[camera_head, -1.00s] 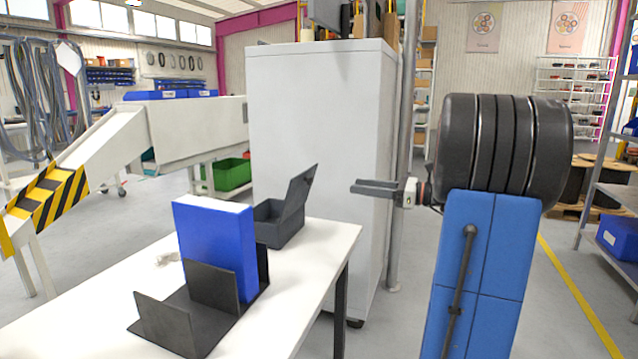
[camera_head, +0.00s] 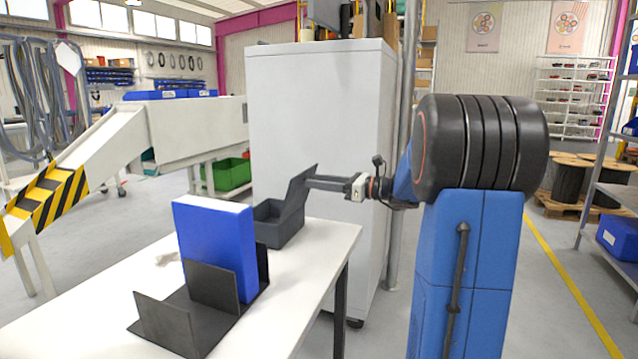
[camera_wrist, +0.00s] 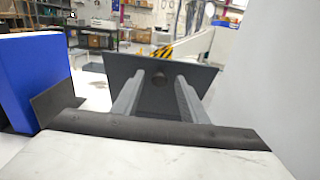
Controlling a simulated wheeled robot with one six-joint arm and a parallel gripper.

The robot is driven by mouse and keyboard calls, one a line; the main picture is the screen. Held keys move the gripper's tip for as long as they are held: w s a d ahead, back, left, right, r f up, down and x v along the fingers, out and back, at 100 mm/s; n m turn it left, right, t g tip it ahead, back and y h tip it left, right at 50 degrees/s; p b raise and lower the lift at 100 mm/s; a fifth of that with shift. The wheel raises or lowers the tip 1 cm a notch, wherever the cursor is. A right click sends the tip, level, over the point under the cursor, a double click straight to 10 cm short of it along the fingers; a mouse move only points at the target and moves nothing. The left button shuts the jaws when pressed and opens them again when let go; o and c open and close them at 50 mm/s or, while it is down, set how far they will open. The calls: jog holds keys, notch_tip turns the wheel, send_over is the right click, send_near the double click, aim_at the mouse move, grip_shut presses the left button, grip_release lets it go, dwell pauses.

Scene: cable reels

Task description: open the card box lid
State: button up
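The card box (camera_head: 268,222) is a dark grey open-topped box near the far right edge of the white table. Its lid (camera_head: 299,196) stands raised on the box's right side, tilted outward to the right. In the wrist view the lid (camera_wrist: 117,66) is a dark panel straight ahead, with a small round knob or hole in its middle. My gripper (camera_head: 311,183) is at the lid's outer face, near its upper part. Its two fingers (camera_wrist: 159,84) are apart with nothing between them. I cannot tell whether the fingertips touch the lid.
A blue binder-like block (camera_head: 217,245) stands in a black metal holder (camera_head: 165,325) on the white table (camera_head: 85,310), in front of the box. A tall white cabinet (camera_head: 318,120) stands close behind the box and my gripper. Floor is free right of the table.

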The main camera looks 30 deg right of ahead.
aim_at(306, 175)
jog(key=shift+w+a, duration=0.1)
jog(key=shift+c, duration=0.5)
grip_shut()
jog(key=shift+w+a+r+g+h, duration=0.3)
jog(key=shift+w+a+r+g, duration=0.2)
jog(key=shift+w+a+r, duration=0.45)
jog(key=shift+w+d, duration=0.1)
jog(key=shift+d, duration=0.05)
jog(key=shift+o, duration=0.5)
grip_release()
jog(key=v, duration=1.7)
jog(key=shift+s, duration=0.2)
